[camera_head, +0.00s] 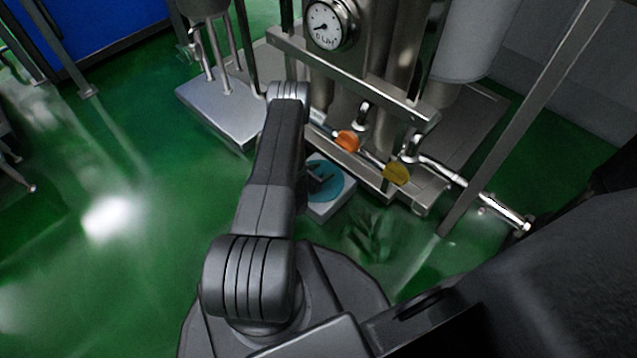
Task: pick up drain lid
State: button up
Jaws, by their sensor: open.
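A round teal disc, which looks like the drain lid (333,186), lies on a pale square block (322,211) low by the floor, in front of the metal machine. My arm reaches away from me, and its forearm covers the left side of the block. My gripper (320,180) is small and dark, over the teal disc, and open. I cannot tell whether its fingers touch the disc. Part of the disc is hidden behind the gripper and arm.
Steel pipes with an orange valve handle (348,141) and a yellow one (397,172) run just behind the disc. A round gauge (331,24) is above. A metal plinth (222,112) stands at left. Green floor (130,260) is open at left.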

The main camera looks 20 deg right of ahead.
grip_shut()
jog(key=shift+r, duration=0.1)
